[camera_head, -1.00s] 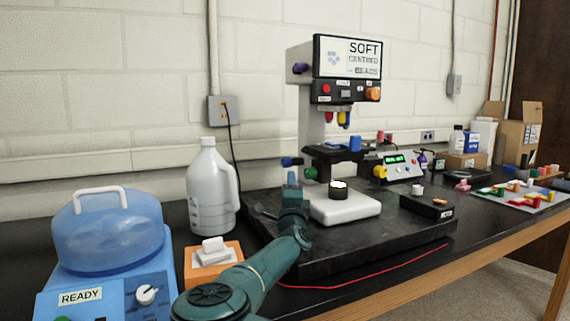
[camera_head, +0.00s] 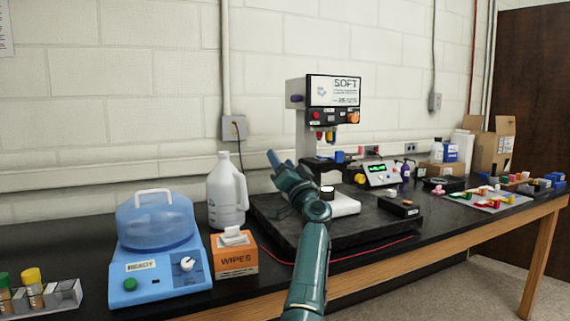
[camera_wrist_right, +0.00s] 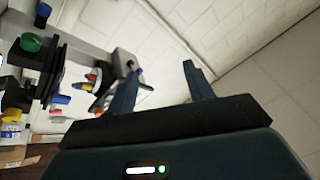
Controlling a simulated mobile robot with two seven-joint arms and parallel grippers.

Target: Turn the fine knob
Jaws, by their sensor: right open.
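The microscope (camera_head: 302,130) stands on a black slab on the bench, with a sign reading SOFT on its head. A purple knob (camera_head: 297,98) is on its head's left side, and an orange knob (camera_head: 353,117) is on its front. I cannot tell which knob is the fine one. My right gripper (camera_head: 279,158) is left of the microscope's lower column, and my arm hides part of the base. In the right wrist view the right gripper (camera_wrist_right: 162,80) is open, with only wall visible between its fingers. The microscope shows sideways at the left there. My left gripper is not in view.
A white jug (camera_head: 226,192), an orange wipes box (camera_head: 234,254) and a blue-domed machine (camera_head: 158,262) stand left of the slab. A tube rack (camera_head: 42,298) is at the far left. A control box (camera_head: 382,173), bottles and small coloured parts crowd the right.

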